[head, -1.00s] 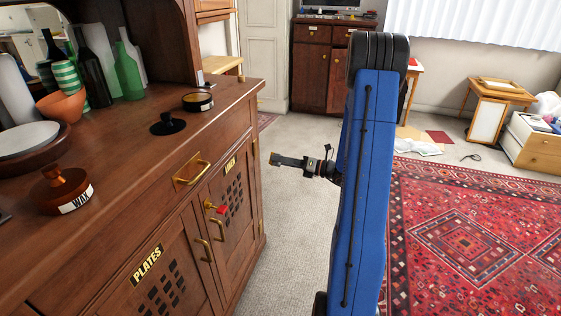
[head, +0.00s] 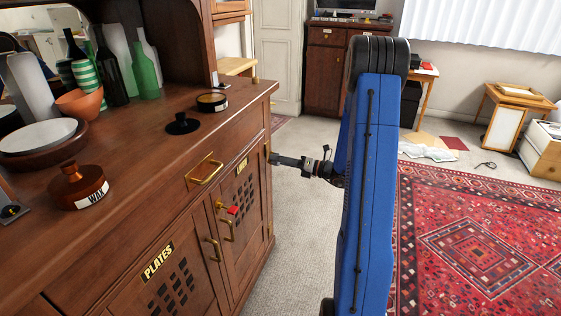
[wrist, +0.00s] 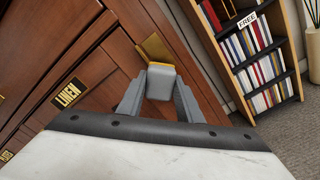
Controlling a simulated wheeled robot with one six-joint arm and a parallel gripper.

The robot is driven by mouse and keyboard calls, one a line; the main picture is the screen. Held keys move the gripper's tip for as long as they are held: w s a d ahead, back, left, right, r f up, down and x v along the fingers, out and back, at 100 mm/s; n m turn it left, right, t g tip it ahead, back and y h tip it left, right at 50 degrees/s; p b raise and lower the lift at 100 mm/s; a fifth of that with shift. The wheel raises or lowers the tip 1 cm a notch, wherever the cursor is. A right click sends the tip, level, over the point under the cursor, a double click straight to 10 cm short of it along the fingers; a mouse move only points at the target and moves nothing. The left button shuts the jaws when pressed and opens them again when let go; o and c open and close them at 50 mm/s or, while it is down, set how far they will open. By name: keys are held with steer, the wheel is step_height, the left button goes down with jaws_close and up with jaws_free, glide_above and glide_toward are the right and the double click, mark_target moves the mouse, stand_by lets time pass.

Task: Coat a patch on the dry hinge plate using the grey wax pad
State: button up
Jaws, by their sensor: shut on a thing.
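My gripper (head: 278,159) is at the right front edge of the wooden cabinet, beside the upper hinge of the linen door. In the wrist view my gripper (wrist: 160,100) is shut on the grey wax pad (wrist: 161,84), with a yellowish strip along the pad's far edge. A brass hinge plate (wrist: 153,46) lies just past the pad on the cabinet's edge. The pad partly covers the plate, and I cannot tell whether they touch. In the head view the pad is too small to make out clearly.
A brown round pot labelled WAX (head: 80,190), a black knobbed lid (head: 182,124) and an open tin (head: 212,101) stand on the cabinet top. Carpet right of the cabinet is clear.

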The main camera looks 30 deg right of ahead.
mark_target(265, 150)
steer(key=shift+x, duration=1)
stand_by(0.7)
steer(key=shift+w+d, duration=0.6)
steer(key=shift+d, duration=0.25)
steer(key=shift+w+d, duration=0.55)
steer(key=shift+d, duration=0.25)
steer(key=shift+a+r, duration=0.1)
steer(key=shift+r, duration=0.7)
steer(key=shift+s+a, duration=0.55)
steer(key=shift+a, duration=0.25)
steer(key=shift+s+a, duration=0.55)
steer(key=shift+a, duration=0.3)
steer(key=shift+r, duration=0.85)
steer(key=shift+w+d, duration=0.55)
steer(key=shift+d, duration=0.35)
steer(key=shift+w+d, duration=0.55)
steer(key=shift+d, duration=0.3)
steer(key=v, duration=0.6)
